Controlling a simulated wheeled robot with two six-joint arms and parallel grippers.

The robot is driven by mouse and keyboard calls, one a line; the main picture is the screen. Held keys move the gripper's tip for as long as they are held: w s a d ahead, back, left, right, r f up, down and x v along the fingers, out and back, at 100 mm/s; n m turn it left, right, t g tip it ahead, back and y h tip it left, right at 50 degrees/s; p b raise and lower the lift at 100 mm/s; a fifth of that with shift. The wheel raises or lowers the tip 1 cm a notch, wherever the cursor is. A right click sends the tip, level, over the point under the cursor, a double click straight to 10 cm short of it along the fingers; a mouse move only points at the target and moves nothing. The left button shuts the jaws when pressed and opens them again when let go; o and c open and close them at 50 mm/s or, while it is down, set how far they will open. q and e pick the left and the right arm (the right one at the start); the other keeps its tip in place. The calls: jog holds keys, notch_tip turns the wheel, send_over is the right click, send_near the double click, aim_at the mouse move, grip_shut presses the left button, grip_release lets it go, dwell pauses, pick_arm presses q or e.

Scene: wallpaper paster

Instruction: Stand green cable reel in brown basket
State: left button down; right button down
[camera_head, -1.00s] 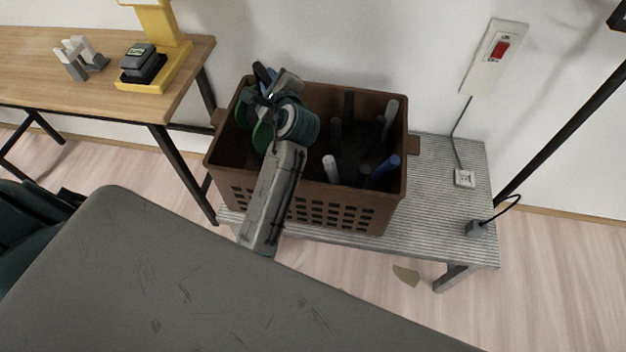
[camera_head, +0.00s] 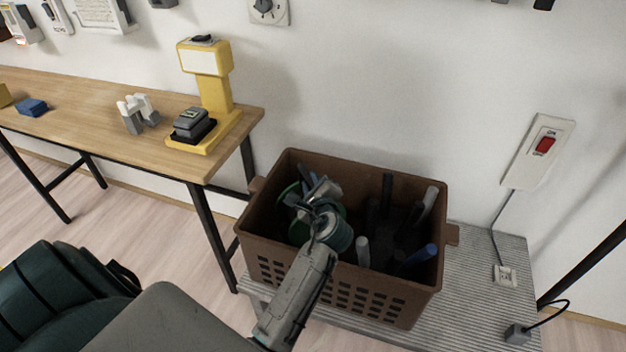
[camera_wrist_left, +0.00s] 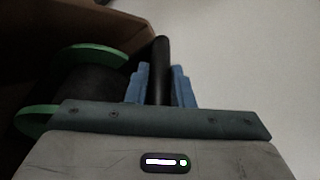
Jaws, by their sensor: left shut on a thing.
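The brown basket (camera_head: 345,295) stands on a grey ribbed bench. The green cable reel (camera_head: 288,200) is inside its left part, below the back rim, with one green flange on each side of my gripper. My left gripper (camera_head: 310,190) is down inside the basket mouth. In the left wrist view, its blue fingers (camera_wrist_left: 160,85) are shut on a black bar beside the reel (camera_wrist_left: 98,52), which seems to be the reel's handle. The reel's core looks black. Its lower side is hidden, so I cannot tell whether it touches the basket floor. My right gripper is out of view.
Several dark, grey and blue-tipped rods (camera_head: 415,257) stand in the basket's right part. A wooden table (camera_head: 110,105) with a yellow device (camera_head: 208,80) is at left. The ribbed bench (camera_head: 480,290) is clear right of the basket, apart from a socket and cable.

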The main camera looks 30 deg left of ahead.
pick_arm(q)
notch_tip(320, 180, down, 3)
jog(key=shift+r, duration=0.1)
jog(key=shift+f, duration=0.2)
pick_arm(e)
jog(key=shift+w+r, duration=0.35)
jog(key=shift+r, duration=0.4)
